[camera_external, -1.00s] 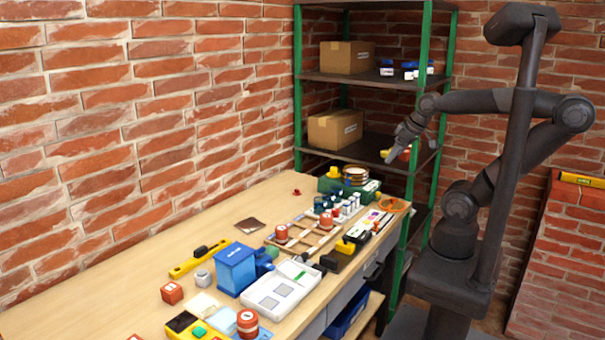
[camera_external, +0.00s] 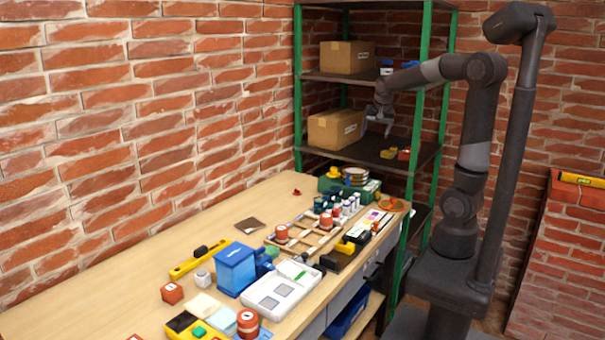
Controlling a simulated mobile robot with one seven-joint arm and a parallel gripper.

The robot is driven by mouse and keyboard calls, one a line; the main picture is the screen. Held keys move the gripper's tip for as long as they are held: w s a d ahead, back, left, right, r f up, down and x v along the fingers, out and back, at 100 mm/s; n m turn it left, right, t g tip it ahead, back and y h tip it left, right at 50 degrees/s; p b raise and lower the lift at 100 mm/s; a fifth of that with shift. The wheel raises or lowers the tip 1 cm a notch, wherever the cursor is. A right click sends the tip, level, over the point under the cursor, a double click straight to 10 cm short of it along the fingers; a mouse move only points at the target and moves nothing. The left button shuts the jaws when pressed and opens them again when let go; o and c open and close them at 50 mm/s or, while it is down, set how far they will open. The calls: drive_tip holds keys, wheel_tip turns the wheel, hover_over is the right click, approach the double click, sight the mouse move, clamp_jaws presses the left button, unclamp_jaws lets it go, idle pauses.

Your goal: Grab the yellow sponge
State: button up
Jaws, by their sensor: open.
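A small yellow item (camera_external: 388,153), which may be the yellow sponge, lies on the middle shelf board of the rack, beside a small red item (camera_external: 404,154). It is too small to identify for certain. My gripper (camera_external: 379,127) is open and points down over that shelf, just above and slightly left of the yellow item and apart from it. It looks empty. The gap between gripper and shelf is hard to judge from this angle.
A cardboard box (camera_external: 336,129) stands left of my gripper on the same shelf. The upper shelf (camera_external: 350,77) lies above my gripper, and a green post (camera_external: 417,110) stands near my forearm. The workbench (camera_external: 110,300) below is crowded with tools and parts.

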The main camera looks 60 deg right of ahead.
drive_tip(key=w+d+f+m+g+h, duration=0.1)
drive_tip(key=w+d+f+m, duration=0.15)
drive_tip(key=d, duration=0.45)
drive_tip(key=w+d+f+m+g, duration=0.1)
drive_tip(key=w+d+f+m, duration=0.15)
drive_tip(key=d, duration=0.35)
drive_tip(key=m+g+h, duration=0.1)
drive_tip(key=m+g, duration=0.1)
drive_tip(key=m, duration=0.2)
approach(387, 151)
drive_tip(key=f, duration=0.2)
drive_tip(key=shift+s+d+f, duration=0.25)
drive_tip(key=shift+s+f, duration=0.1)
drive_tip(key=x, duration=0.7)
drive_tip(key=c, duration=1.1)
